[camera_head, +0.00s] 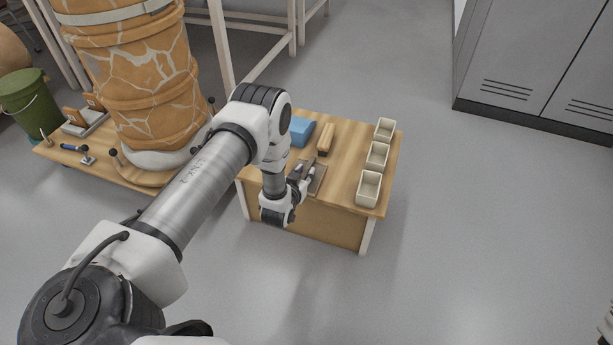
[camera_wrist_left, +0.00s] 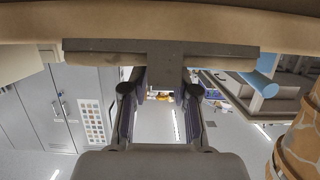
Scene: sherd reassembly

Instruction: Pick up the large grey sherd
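My left gripper (camera_head: 303,178) is low over the front of the small wooden table. A flat grey piece (camera_head: 318,181) lies on the table beside it, partly hidden by the gripper. In the left wrist view, which looks upside down, my left gripper's fingers (camera_wrist_left: 164,100) stand well apart. A grey upright piece (camera_wrist_left: 165,62) on a wide grey base (camera_wrist_left: 100,45) shows between or just beyond the fingertips. It may be the large grey sherd; I cannot tell whether the fingers touch it.
On the table (camera_head: 345,200) are a blue block (camera_head: 301,130), a tan block (camera_head: 326,139) and cream bins (camera_head: 369,188) along the right edge. A large cracked jar (camera_head: 140,80) stands at left. Grey lockers (camera_head: 540,65) stand at back right. Floor right of the table is clear.

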